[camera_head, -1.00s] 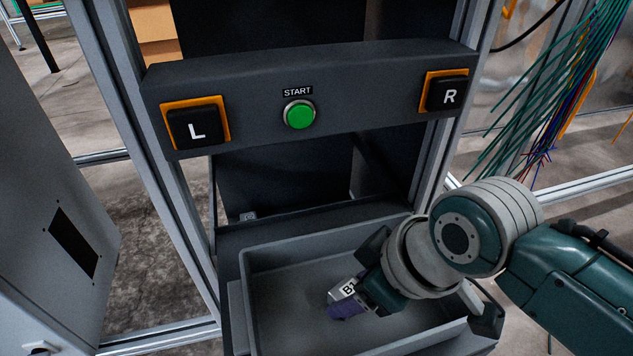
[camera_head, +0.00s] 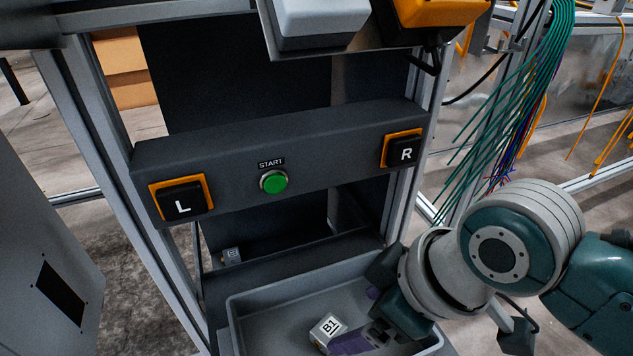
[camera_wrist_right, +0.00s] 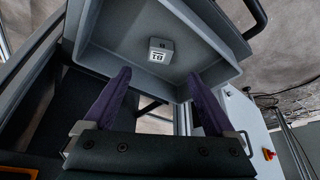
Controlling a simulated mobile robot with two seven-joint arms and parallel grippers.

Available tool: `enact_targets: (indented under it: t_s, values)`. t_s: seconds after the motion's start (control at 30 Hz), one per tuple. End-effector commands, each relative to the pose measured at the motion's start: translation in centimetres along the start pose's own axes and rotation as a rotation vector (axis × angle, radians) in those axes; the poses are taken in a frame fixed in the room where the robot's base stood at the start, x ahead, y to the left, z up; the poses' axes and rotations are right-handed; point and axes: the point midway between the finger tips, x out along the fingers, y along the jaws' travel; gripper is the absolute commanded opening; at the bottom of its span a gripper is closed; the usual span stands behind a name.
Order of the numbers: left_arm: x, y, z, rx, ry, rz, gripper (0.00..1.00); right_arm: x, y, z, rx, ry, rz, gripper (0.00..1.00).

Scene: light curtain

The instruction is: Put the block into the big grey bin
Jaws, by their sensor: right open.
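A small light-grey block marked B1 (camera_head: 327,328) lies in the big grey bin (camera_head: 232,312). In the right wrist view the block (camera_wrist_right: 161,50) appears to rest on the floor of the bin (camera_wrist_right: 118,22), label showing. My right gripper (camera_head: 360,318) is over the bin beside the block. Its purple fingers (camera_wrist_right: 158,75) are spread apart with nothing between them, and the block lies beyond their tips. My left gripper is out of view.
A dark panel above the bin carries an L button (camera_head: 183,206), a green START button (camera_head: 273,182) and an R button (camera_head: 404,153). A small labelled grey cube (camera_head: 231,256) stands on a ledge behind the bin. Metal frame posts flank the panel.

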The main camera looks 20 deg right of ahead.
Motion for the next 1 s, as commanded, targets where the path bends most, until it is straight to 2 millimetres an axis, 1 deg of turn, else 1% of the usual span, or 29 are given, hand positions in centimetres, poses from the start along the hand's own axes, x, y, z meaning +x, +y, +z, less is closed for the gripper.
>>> enact_targets:
  t_s: [0.03,0.1,0.27,0.37,0.47,0.5,0.6,0.7,0.8,1.0]
  values:
    - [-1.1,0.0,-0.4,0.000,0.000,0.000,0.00,-1.5,0.0,-0.2,-0.001,0.000,0.000,0.90]
    - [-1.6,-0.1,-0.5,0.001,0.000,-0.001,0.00,-2.4,0.0,-0.1,-0.001,0.000,0.001,0.90]
    - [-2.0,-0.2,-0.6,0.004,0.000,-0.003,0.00,-3.6,-0.3,0.3,0.011,-0.003,0.001,0.90]
    - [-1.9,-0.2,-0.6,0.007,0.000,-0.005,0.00,-5.2,-1.6,1.7,0.060,-0.020,0.015,0.90]
    - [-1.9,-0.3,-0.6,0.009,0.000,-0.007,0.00,-7.8,-2.7,3.8,0.156,-0.051,0.055,0.90]
    - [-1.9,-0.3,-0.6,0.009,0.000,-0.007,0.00,-9.0,-3.0,4.7,0.199,-0.063,0.077,0.90]
    - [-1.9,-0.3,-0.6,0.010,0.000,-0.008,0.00,-11.8,-3.2,6.7,0.299,-0.091,0.132,0.90]
    - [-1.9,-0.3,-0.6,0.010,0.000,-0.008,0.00,-13.8,-3.3,8.0,0.369,-0.111,0.174,0.90]
    - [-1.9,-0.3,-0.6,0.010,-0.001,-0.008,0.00,-14.6,-3.2,8.4,0.397,-0.119,0.192,0.90]
    - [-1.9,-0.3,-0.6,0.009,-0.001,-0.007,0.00,-14.6,-3.2,8.4,0.397,-0.118,0.193,0.90]
